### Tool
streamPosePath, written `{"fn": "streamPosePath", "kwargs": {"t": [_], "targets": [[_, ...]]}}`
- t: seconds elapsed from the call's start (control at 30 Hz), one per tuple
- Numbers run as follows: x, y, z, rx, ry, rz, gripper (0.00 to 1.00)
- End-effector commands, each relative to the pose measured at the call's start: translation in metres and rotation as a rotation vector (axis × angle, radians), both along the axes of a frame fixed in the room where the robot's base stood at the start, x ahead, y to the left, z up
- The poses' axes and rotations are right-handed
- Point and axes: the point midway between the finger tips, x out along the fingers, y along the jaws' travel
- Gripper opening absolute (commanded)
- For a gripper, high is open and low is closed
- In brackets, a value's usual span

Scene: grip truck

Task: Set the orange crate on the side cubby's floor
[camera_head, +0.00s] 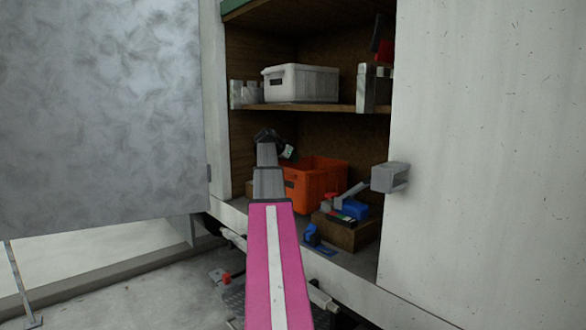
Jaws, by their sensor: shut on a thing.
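The orange crate (322,180) is inside the side cubby, below the middle shelf and behind the wooden block. It looks upright. Its left part is hidden behind my arm. My gripper (288,153) is at the crate's left rim and is shut on the crate; the fingertips are small and partly hidden. The cubby's floor (357,262) shows at the front right, near the sill. Whether the crate's base touches the floor I cannot tell.
A wooden block (345,232) with blue and dark tools stands right of the crate. A blue tool (315,238) lies near the sill. Above, the shelf (310,107) bears a white bin (300,83). An open metal door (100,110) hangs left; a grey latch (389,177) juts out right.

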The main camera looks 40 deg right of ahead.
Motion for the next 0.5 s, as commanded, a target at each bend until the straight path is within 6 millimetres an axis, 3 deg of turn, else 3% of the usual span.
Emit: {"fn": "streamPosePath", "kwargs": {"t": [0.23,0.5], "targets": [[-0.001,0.000,-0.031,-0.001,0.003,-0.001,0.00],[0.000,0.000,-0.034,-0.002,0.001,0.000,0.00]]}}
